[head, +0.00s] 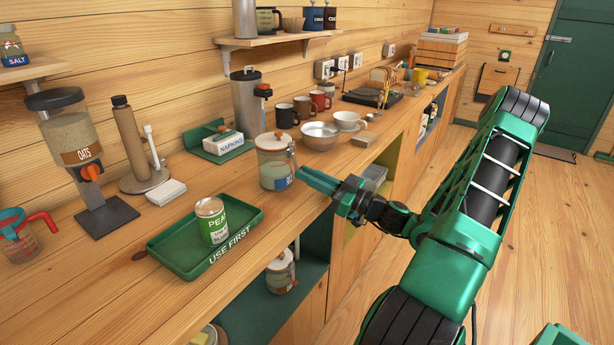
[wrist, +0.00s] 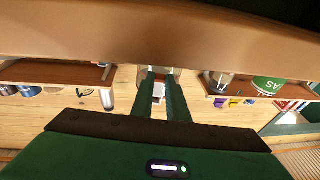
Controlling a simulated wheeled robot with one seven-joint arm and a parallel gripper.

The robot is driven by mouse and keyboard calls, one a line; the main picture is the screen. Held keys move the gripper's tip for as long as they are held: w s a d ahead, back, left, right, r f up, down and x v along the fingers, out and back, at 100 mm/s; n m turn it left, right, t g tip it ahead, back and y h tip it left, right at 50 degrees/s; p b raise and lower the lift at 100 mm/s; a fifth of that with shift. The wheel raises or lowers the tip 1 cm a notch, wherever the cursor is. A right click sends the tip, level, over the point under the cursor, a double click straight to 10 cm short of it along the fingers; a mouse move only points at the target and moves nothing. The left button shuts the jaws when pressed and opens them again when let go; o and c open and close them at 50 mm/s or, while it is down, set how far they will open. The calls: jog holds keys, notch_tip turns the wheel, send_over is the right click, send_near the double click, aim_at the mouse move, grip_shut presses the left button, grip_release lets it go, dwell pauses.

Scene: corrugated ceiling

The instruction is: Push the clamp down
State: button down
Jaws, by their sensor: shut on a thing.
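A glass jar (head: 275,174) with a brown-knobbed lid and a blue label stands on the wooden counter. Its metal clamp (head: 292,153) is on the side that faces my gripper; only part of it shows. My gripper (head: 302,177) reaches in from the right, with its green fingertips at the jar's clamp side. In the wrist view the two fingers (wrist: 160,82) are nearly together, and part of the jar shows beyond the tips. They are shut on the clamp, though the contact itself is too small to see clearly.
A green tray (head: 175,263) with a peas can (head: 211,221) stands left of the jar. A napkin holder (head: 222,142), a silver bowl (head: 321,136) and several mugs stand behind it. The counter edge is close under my gripper; a shelf below holds another jar (head: 281,272).

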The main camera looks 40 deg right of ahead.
jog(key=shift+w+a+f+t, duration=0.15)
jog(key=shift+w+f+t, duration=0.15)
jog(key=shift+f, duration=0.15)
dwell(0.4)
jog(key=c, duration=1.7)
grip_release()
jog(key=shift+r+y, duration=0.1)
jog(key=shift+y, duration=0.2)
jog(key=shift+s+d, duration=0.25)
jog(key=shift+s, duration=0.25)
jog(key=v, duration=0.9)
jog(key=shift+s+d+f, duration=0.1)
jog(key=shift+s+f, duration=0.15)
jog(key=shift+f, duration=0.1)
